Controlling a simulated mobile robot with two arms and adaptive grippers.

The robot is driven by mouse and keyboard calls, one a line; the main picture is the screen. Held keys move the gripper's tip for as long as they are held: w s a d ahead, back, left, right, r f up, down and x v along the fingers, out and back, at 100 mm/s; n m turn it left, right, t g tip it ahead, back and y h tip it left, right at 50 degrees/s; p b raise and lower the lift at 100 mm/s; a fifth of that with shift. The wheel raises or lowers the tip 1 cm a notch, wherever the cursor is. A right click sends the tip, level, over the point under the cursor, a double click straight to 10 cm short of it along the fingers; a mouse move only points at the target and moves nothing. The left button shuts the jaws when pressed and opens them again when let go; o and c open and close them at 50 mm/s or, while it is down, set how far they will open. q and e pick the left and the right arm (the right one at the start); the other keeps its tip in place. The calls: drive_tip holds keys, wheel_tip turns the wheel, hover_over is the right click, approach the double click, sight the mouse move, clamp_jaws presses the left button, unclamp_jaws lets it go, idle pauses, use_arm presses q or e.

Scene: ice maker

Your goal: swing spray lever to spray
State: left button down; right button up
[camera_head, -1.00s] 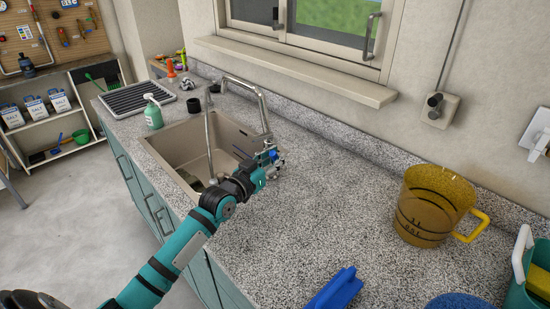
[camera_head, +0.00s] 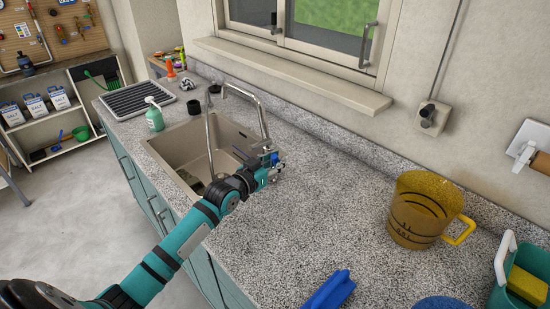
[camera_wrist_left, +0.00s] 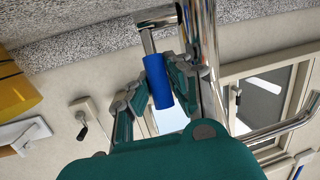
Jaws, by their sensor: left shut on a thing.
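The sink tap (camera_head: 262,118) is a tall chrome spout standing on the counter behind the sink. A lever with a blue grip (camera_head: 275,158) sits low at the tap's base. In the left wrist view the blue grip (camera_wrist_left: 158,82) sits on a chrome stem beside the chrome pipe (camera_wrist_left: 205,60). My left gripper (camera_head: 273,172) is at the tap's base. Its fingers (camera_wrist_left: 160,92) are on either side of the blue grip and shut on it. In the head view the gripper hides part of the lever's base. My right gripper is not in view.
The sink basin (camera_head: 190,150) lies left of the tap, with a green soap bottle (camera_head: 154,118) beyond it. A yellow jug (camera_head: 420,215), a blue object (camera_head: 330,292) and a teal caddy (camera_head: 510,285) stand to the right. The counter (camera_head: 330,200) between is clear.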

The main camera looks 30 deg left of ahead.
use_arm(q)
drive_tip(key=c, duration=1.5)
unclamp_jaws()
drive_tip(key=shift+d, duration=0.1)
drive_tip(key=shift+s, duration=0.2)
drive_tip(key=v, duration=1.1)
drive_tip(key=shift+s, duration=0.35)
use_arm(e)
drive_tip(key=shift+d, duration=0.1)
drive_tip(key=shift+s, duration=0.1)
